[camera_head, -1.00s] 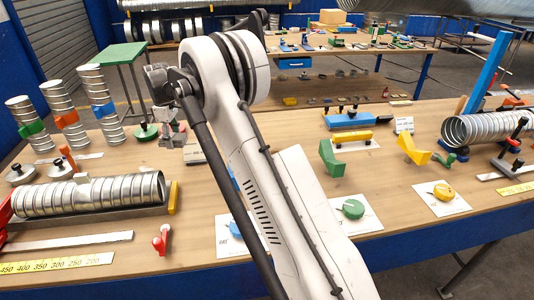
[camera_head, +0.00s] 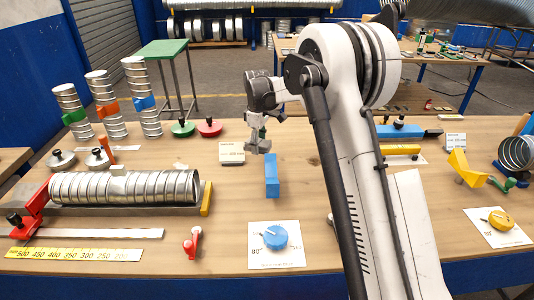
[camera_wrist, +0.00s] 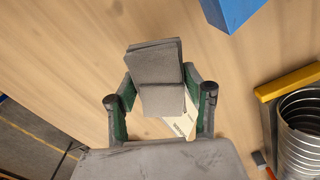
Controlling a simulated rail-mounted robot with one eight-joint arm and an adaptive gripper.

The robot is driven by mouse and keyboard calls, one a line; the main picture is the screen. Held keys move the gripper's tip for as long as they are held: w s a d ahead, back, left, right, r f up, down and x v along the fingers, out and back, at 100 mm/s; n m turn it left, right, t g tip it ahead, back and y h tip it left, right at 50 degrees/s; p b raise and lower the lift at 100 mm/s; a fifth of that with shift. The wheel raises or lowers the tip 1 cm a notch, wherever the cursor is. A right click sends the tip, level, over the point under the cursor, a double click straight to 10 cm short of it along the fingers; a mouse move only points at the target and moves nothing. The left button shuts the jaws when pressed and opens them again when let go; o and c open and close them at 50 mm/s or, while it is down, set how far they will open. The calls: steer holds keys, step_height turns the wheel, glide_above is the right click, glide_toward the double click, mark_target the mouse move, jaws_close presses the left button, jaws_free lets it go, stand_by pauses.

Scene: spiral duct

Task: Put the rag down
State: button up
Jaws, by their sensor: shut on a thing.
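The rag (camera_wrist: 154,62) is a grey, folded-looking piece between my gripper's fingers in the wrist view. My gripper (camera_wrist: 160,88) is shut on it, with a green-sided finger on each side. In the head view my gripper (camera_head: 258,138) hangs over the left-middle of the workbench (camera_head: 320,185), beyond a blue block (camera_head: 272,176). The rag is small there and hard to tell from the grey fingers. Wood surface shows around the rag in the wrist view; I cannot tell whether it touches the bench.
A small sign (camera_head: 231,153) stands just left of my gripper. A ribbed metal duct (camera_head: 125,188) lies on a holder with a yellow end stop (camera_head: 206,198) to the left. Green (camera_head: 182,128) and red (camera_head: 209,127) round pieces stand behind. A blue dial card (camera_head: 276,243) lies in front.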

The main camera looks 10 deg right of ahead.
mark_target(266, 145)
steer(key=w+d+f, duration=0.2)
steer(key=d, duration=0.1)
steer(key=shift+d+f, duration=0.1)
steer(key=shift+f, duration=0.05)
step_height(266, 145, down, 4)
steer(key=shift+f+p, duration=0.1)
steer(key=shift+p, duration=0.3)
steer(key=shift+s+f+b, duration=0.1)
steer(key=shift+f+b, duration=0.1)
steer(key=shift+b, duration=0.15)
steer(key=o, duration=1.2)
steer(key=shift+r, duration=0.15)
